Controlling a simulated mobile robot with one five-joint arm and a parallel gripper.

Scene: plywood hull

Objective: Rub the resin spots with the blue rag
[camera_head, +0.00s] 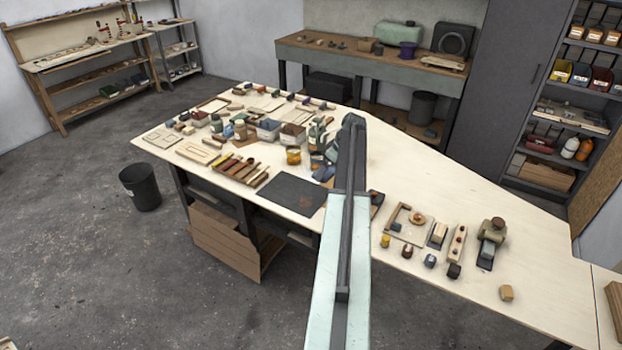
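My arm reaches from the bottom middle of the picture out over the plywood-topped table (410,165). The far end of the arm bends down behind the dark arm link. My gripper (318,150) seems to be there, just left of the link, small and partly hidden among the clutter. Its fingers cannot be made out. A small blue patch (325,173), which looks like the blue rag, lies on the table close below it, partly behind my arm. I cannot tell whether the gripper touches it. Resin spots cannot be made out at this size.
A dark flat mat (292,194) and a wooden rack with tools (240,171) lie left of the arm. An amber jar (293,155) stands near the blue patch. Several small blocks and a plane-like tool (491,238) lie on the right. The table right of the arm's end is bare.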

